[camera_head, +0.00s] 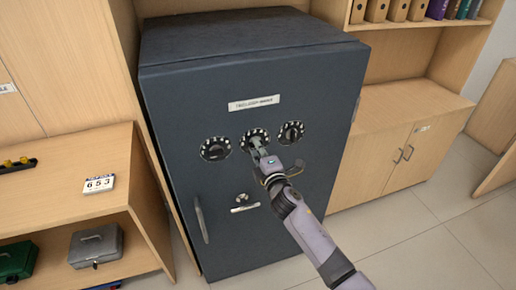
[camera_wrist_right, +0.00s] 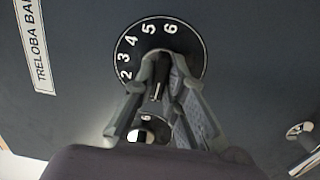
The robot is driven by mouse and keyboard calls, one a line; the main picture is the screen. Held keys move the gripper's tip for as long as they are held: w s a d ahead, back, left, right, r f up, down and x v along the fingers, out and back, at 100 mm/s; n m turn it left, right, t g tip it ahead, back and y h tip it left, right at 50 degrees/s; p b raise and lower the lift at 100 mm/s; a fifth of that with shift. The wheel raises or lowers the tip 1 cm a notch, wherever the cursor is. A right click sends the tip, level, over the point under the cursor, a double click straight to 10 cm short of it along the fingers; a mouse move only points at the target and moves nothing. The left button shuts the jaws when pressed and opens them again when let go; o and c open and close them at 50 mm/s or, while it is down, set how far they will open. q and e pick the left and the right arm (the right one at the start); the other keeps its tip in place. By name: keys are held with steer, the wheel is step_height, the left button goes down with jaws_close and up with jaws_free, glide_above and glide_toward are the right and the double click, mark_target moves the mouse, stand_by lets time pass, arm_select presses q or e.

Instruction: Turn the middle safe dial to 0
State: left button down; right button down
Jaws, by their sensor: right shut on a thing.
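The dark grey safe (camera_head: 180,100) has three black dials in a row. The middle dial (camera_head: 248,134) is partly covered by my right gripper (camera_head: 257,147), which is shut on its knob. In the right wrist view the dial face (camera_wrist_right: 192,42) shows the numbers 2 to 6, and the fingers hide the rest. There my right gripper (camera_wrist_right: 162,72) has its fingertips on either side of the dark knob, which has a pale line on it. I cannot tell which number the knob points to. My left gripper is not in view.
The left dial (camera_head: 215,148) and right dial (camera_head: 291,132) flank the gripper. Below are a small metal lever (camera_head: 244,209) and a long door handle (camera_head: 201,220). A wooden cabinet (camera_head: 400,130) stands right.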

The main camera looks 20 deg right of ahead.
steer(key=c, duration=1.6)
jaws_free()
steer(key=shift+c, duration=0.2)
steer(key=s, duration=1.2)
steer(key=shift+d, duration=0.2)
steer(key=shift+f, duration=0.15)
